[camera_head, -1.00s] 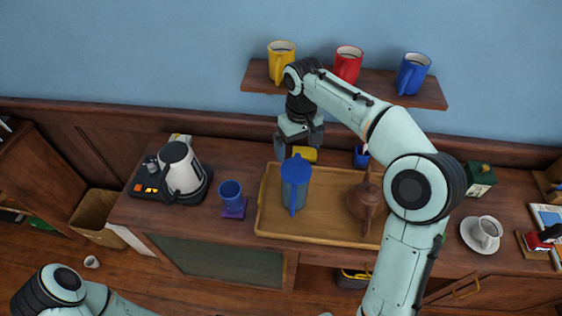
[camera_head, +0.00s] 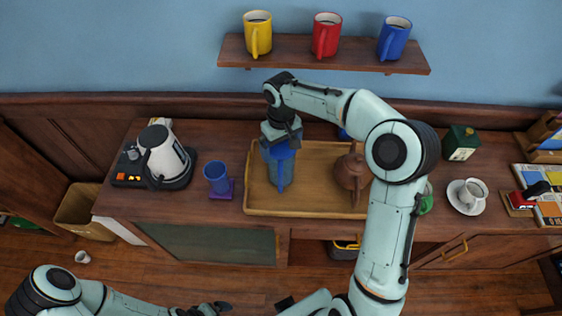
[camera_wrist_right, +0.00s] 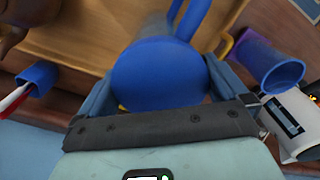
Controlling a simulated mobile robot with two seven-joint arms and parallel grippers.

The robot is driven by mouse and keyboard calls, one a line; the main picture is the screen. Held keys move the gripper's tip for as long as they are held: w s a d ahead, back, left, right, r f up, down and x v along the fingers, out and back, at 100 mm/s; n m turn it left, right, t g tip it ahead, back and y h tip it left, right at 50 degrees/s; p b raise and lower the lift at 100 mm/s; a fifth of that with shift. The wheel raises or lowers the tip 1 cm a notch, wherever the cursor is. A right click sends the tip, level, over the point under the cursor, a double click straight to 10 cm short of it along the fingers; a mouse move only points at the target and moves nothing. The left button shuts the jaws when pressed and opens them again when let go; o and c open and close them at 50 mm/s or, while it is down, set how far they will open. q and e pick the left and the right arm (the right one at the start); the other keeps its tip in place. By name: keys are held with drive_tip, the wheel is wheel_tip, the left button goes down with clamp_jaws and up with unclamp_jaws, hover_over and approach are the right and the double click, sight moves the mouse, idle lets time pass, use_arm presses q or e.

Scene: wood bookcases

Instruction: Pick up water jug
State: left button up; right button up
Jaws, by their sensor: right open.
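The water jug (camera_head: 280,172) has a blue lid and handle and a bluish see-through body. It stands upright on the wooden tray (camera_head: 315,209). My right gripper (camera_head: 279,143) is at the top of the jug, pointing down. In the right wrist view, the open fingers of the right gripper (camera_wrist_right: 160,92) lie on either side of the blue lid (camera_wrist_right: 158,72); whether they touch it I cannot tell. My left arm shows at the bottom left; a dark end part, seemingly the left gripper (camera_head: 207,308), is cut off by the lower edge.
A brown teapot (camera_head: 350,172) shares the tray. A blue cup (camera_head: 217,177) and a kettle (camera_head: 163,153) stand left of it. A cup on a saucer (camera_head: 468,195) is at the right. Yellow (camera_head: 258,34), red (camera_head: 326,36) and blue (camera_head: 394,38) mugs stand on the wall shelf above.

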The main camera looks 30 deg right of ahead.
drive_tip(key=shift+f, duration=0.9)
drive_tip(key=c, duration=1.7)
drive_tip(key=shift+w+r, duration=0.1)
